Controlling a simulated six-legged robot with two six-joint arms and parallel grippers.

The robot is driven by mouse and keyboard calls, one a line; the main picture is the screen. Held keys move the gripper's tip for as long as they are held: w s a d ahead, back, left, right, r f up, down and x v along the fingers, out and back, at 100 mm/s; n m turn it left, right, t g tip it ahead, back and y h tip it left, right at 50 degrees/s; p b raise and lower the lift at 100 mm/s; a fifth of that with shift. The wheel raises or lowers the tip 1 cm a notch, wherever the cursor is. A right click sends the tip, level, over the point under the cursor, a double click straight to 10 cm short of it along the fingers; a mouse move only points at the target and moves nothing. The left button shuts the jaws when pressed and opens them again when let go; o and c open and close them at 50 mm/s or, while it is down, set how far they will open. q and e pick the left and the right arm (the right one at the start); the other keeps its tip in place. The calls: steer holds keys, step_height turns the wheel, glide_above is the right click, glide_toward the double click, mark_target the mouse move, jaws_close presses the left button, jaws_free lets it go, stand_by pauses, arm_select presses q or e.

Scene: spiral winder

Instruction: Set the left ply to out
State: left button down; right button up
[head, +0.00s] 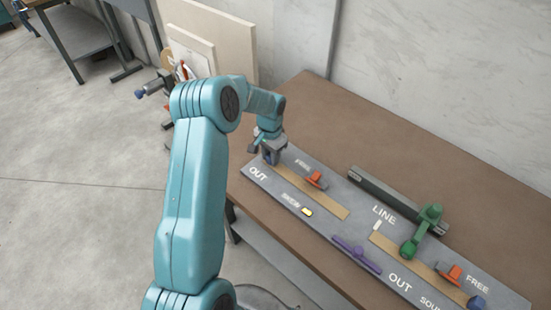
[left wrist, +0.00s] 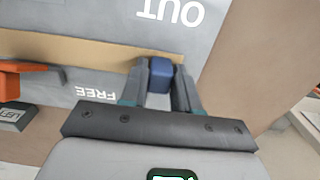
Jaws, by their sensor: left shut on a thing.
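The left ply is a tan strip (head: 322,194) on the grey panel, running from the OUT label at its far left end. It also shows in the left wrist view (left wrist: 85,52). A blue block (left wrist: 161,75) sits at the strip's end by the OUT label, between my left fingers. My left gripper (head: 270,156) is shut on this block, low over the panel. In the head view the gripper hides most of the block. My right gripper is not in view.
An orange clamp (head: 316,180) stands beside the strip near FREE, with a small yellow light (head: 307,212) in front. Farther right are a purple bar (head: 357,254), a green lever (head: 424,228), another orange clamp (head: 450,274) and a second blue block (head: 477,302).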

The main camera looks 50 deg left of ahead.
arm_select(q)
steer(key=shift+w+a+r, duration=0.1)
steer(key=shift+a+r, duration=0.05)
steer(key=shift+a, duration=0.05)
steer(key=c, duration=1.1)
jaws_free()
steer(key=shift+o, duration=0.9)
steer(key=shift+a, duration=0.15)
steer(key=shift+r, duration=0.25)
step_height(320, 180, up, 16)
steer(key=b, duration=0.1)
steer(key=shift+f+b, duration=0.2)
steer(key=shift+b, duration=0.1)
